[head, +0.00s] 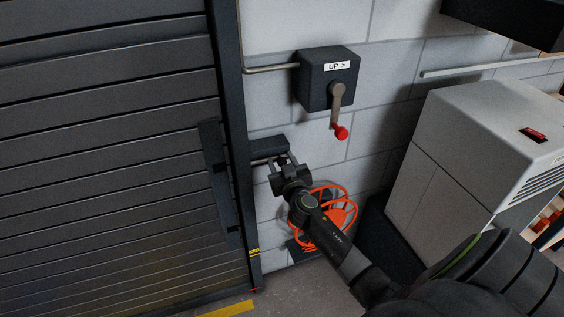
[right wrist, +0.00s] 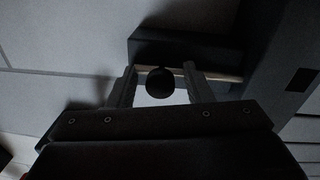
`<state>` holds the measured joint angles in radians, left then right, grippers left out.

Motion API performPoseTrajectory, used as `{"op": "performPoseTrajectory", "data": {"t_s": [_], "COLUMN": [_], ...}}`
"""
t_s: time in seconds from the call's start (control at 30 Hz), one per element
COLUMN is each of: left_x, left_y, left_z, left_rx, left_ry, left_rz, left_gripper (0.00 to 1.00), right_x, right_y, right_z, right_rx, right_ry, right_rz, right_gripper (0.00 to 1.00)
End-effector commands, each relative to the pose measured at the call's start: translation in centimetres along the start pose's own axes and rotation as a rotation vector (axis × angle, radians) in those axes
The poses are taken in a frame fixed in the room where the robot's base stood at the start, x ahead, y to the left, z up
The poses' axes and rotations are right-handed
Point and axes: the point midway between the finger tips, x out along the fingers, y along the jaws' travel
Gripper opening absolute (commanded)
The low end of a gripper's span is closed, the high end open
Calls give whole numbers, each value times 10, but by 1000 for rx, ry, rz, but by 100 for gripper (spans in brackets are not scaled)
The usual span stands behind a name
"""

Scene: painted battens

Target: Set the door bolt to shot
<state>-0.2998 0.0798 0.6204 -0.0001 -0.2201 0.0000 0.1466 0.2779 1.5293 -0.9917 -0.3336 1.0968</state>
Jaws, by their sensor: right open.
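The door bolt (head: 268,147) is a dark block on the wall beside the door frame, left of the middle in the head view. In the right wrist view its dark housing (right wrist: 180,48) lies beyond my fingers, with a pale strip, perhaps its bar, along its lower edge. A round black knob (right wrist: 160,82) shows between my fingers. My right gripper (head: 284,162) is open at the bolt, its two fingers (right wrist: 158,86) on either side of the knob, with gaps visible. Whether the bolt's end is in the frame cannot be seen. My left gripper is not in view.
The dark slatted door (head: 110,140) fills the left. A box marked "UP >" (head: 314,82) with a red-knobbed crank (head: 340,132) hangs above my gripper. A white cabinet (head: 455,150) stands at the right.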

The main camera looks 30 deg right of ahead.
Motion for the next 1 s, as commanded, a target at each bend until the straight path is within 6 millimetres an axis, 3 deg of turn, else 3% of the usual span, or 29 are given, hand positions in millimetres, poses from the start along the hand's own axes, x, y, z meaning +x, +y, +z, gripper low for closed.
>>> {"op": "performPoseTrajectory", "data": {"t_s": [0.07,0.43,0.63,0.87,1.0], "left_x": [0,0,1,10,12], "left_y": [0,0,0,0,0], "left_z": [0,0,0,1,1], "left_rx": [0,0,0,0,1], "left_ry": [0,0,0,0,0], "left_rz": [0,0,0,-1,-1], "left_gripper": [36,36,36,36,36], "right_x": [0,0,0,-2,-3], "right_y": [0,0,-2,-36,-44], "right_z": [0,0,0,-3,-6], "right_rx": [0,0,1,4,2], "right_ry": [0,0,0,0,-1], "right_rz": [0,0,0,-1,-1], "right_gripper": [46,0,0,0,0]}}
